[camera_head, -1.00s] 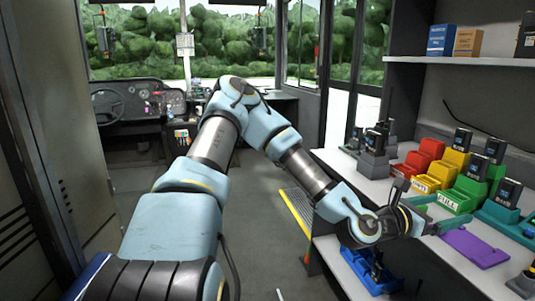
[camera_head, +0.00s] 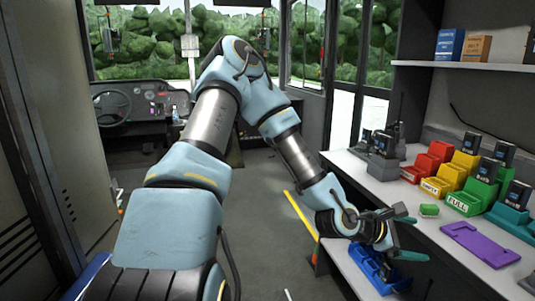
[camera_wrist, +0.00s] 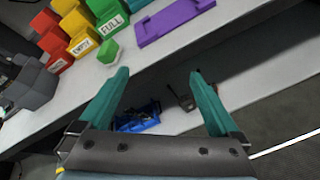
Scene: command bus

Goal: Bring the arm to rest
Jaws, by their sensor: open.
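My gripper (camera_head: 416,238) is at the front edge of the counter, its two teal fingers spread apart. In the wrist view my gripper (camera_wrist: 158,76) is open with nothing between its fingers. My arm is still stretched out forward and bent down to the right, beside the counter. A small green block (camera_head: 429,210) lies on the counter just beyond the fingers, apart from them; it also shows in the wrist view (camera_wrist: 108,51).
The white counter (camera_head: 455,262) holds red (camera_head: 428,160), yellow (camera_head: 449,177) and green bins (camera_head: 470,196), a purple tray (camera_head: 480,244) and several radios. A blue bin (camera_head: 375,268) sits below the counter, close under my gripper.

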